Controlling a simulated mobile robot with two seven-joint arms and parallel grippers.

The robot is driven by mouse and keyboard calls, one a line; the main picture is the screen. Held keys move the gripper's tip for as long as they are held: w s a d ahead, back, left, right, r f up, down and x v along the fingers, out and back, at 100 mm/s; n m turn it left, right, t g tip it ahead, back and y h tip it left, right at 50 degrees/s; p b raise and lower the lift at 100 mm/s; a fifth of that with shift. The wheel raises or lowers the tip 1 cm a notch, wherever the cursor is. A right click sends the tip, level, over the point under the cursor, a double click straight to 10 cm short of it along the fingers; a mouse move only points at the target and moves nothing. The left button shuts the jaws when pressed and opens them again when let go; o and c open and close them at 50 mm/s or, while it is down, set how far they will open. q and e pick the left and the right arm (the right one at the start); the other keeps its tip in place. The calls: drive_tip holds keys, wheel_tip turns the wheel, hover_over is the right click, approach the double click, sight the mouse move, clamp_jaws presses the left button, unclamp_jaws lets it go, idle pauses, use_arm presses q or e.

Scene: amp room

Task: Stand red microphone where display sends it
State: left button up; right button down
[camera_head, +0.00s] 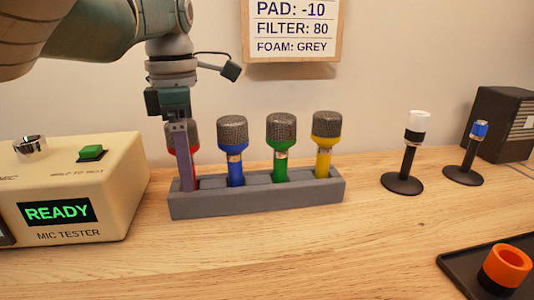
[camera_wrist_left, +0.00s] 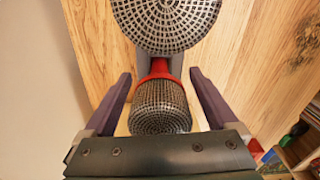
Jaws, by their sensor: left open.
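The red microphone (camera_head: 194,137) stands in the leftmost place of the grey rack (camera_head: 260,200), mostly hidden behind my left gripper (camera_head: 185,188). In the left wrist view the red microphone (camera_wrist_left: 160,105) shows its mesh head and red collar between the two fingers of my left gripper (camera_wrist_left: 160,72). The fingers are open, with a gap on both sides of it. The cream mic tester (camera_head: 110,190) at the left has a display (camera_head: 57,212) reading READY in green. My right gripper is not in view.
Blue (camera_head: 233,150), green (camera_head: 281,145) and yellow (camera_head: 325,142) microphones stand in the rack. Two small black stands, white-topped (camera_head: 408,150) and blue-topped (camera_head: 468,152), are at the right. An orange ring (camera_head: 506,268) sits on a black tray (camera_head: 462,268). A wall sign (camera_head: 293,30) reads PAD -10, FILTER 80, FOAM GREY.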

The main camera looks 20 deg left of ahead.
use_arm(q)
wheel_tip(320, 180, up, 10)
drive_tip(key=shift+p, duration=0.5)
